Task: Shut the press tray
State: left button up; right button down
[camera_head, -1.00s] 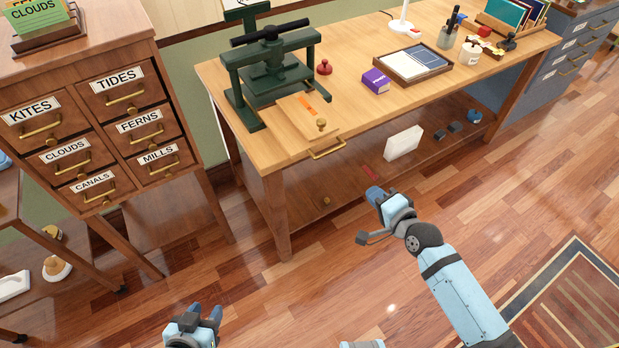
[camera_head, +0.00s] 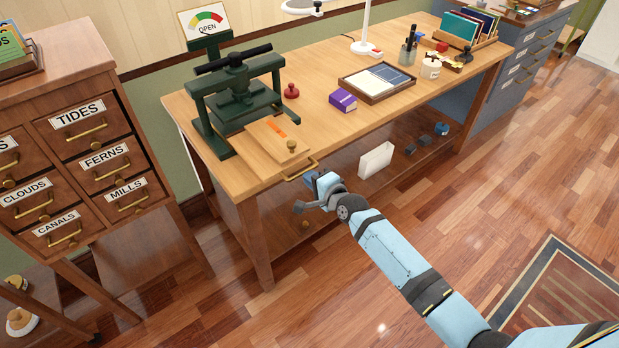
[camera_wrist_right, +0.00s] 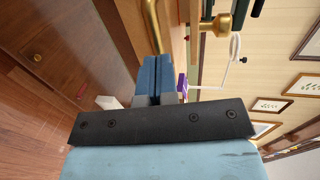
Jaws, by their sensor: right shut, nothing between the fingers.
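The press tray (camera_head: 275,143) is a light wooden board sticking out from the dark green press (camera_head: 236,95) towards the table's front edge. It carries an orange strip, a brass knob (camera_head: 291,146) and a brass bar handle (camera_head: 301,171) at its front. A dial sign (camera_head: 207,20) above the press reads OPEN. My right gripper (camera_head: 311,178) is shut and empty, close beside the handle's right end; I cannot tell whether they touch. In the right wrist view the shut fingers (camera_wrist_right: 155,77) point towards the brass handle (camera_wrist_right: 153,27), with the knob (camera_wrist_right: 222,23) to the right. My left gripper is out of view.
The wooden table (camera_head: 225,175) also holds a red stamp (camera_head: 291,91), a purple box (camera_head: 343,99) and a paper tray (camera_head: 377,83). A white block (camera_head: 376,160) sits on the shelf below. A drawer cabinet (camera_head: 90,140) stands left.

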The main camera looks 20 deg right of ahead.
aim_at(294, 163)
jog(key=shift+w+a+f, duration=0.1)
jog(key=shift+w+a, duration=0.05)
jog(key=shift+w, duration=0.25)
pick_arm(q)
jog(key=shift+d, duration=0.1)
pick_arm(e)
jog(key=shift+w, duration=0.15)
